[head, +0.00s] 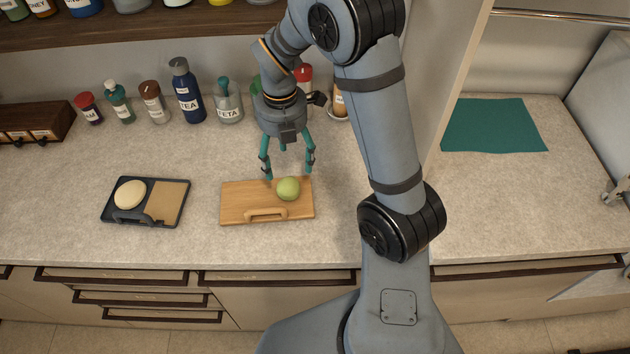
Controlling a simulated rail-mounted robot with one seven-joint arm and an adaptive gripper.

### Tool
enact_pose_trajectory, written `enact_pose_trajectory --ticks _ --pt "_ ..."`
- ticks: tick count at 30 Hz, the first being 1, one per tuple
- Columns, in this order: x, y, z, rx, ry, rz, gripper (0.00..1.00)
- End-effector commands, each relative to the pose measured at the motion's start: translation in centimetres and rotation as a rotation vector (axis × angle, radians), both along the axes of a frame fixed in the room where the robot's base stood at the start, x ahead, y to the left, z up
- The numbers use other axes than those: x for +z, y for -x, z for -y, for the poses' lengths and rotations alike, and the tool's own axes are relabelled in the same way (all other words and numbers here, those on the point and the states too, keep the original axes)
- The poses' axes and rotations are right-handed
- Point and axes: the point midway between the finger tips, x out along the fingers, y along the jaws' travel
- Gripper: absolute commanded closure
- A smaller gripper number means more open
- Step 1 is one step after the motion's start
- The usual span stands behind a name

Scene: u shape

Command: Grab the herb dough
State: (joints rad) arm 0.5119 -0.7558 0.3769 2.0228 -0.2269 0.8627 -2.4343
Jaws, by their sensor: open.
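A round, light green ball of dough (288,189), which looks like the herb dough, sits on the right half of a wooden board (240,209) on the counter. My gripper (289,177) points down with its teal fingers spread apart. It is just behind and above the green dough, and nothing shows between the fingers. From this angle I cannot tell the exact height of the fingertips over the board. A pale cream dough (130,194) lies on the left part of a dark tray (147,222) farther left.
Several labelled bottles and jars, including a TEA bottle (186,92) and a FETA jar (229,101), line the back wall. A wooden drawer box (40,120) stands at far left. A teal mat (493,126) lies right of the partition. The counter between tray and board is clear.

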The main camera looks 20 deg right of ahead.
Motion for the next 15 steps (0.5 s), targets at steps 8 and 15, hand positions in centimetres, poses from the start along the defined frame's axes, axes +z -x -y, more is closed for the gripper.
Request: enact_pose_trajectory --ticks 8,15 --pt "-4.0 0.1 0.0 -0.001 0.001 -0.006 0.3" --pt "-5.8 0.1 0.1 -0.001 0.001 -0.006 0.3"
